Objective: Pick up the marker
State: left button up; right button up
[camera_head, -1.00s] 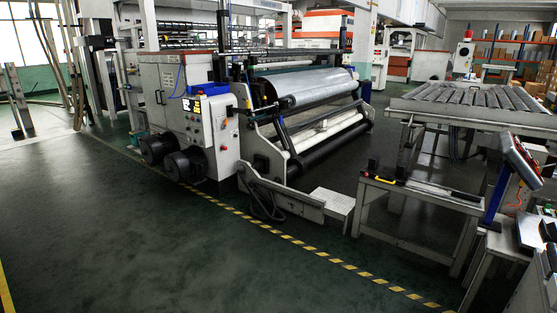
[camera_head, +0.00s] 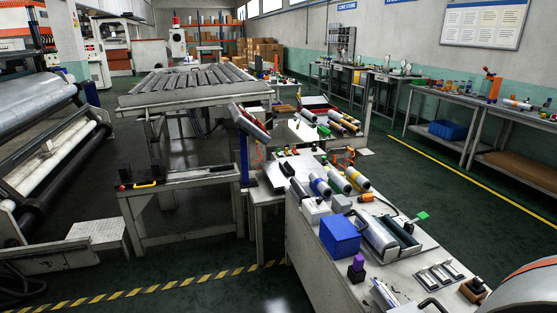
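I cannot single out the marker among the small items in view. The nearest workbench (camera_head: 415,267) at the lower right carries many small things, too small to name surely. Among them are a blue box (camera_head: 340,238), a small purple-topped object (camera_head: 357,268) and several short rolls, one of them a roll with a blue band (camera_head: 320,186). Slim pale pieces (camera_head: 383,293) lie at the bench's near edge, cut by the frame. Neither of my grippers is in view.
A low metal bench (camera_head: 180,185) with a yellow-handled tool stands left of the workbench. A roller table (camera_head: 200,95) is behind it, and the winding machine (camera_head: 40,170) is at far left. Side benches (camera_head: 480,110) line the right wall. Green floor (camera_head: 420,180) lies open between.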

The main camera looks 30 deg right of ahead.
aim_at(359, 261)
jog(key=i+z, duration=0.15)
jog(key=z, duration=0.3)
jog(key=i+j+z, duration=0.15)
jog(key=z, duration=0.35)
jog(key=i+j+z, duration=0.1)
jog(key=z, duration=0.35)
jog(key=i+j+z, duration=0.15)
jog(key=z, duration=0.25)
jog(key=i+j+z, duration=0.15)
jog(key=z, duration=0.25)
jog(key=i+j+z, duration=0.1)
jog(key=j+z, duration=0.25)
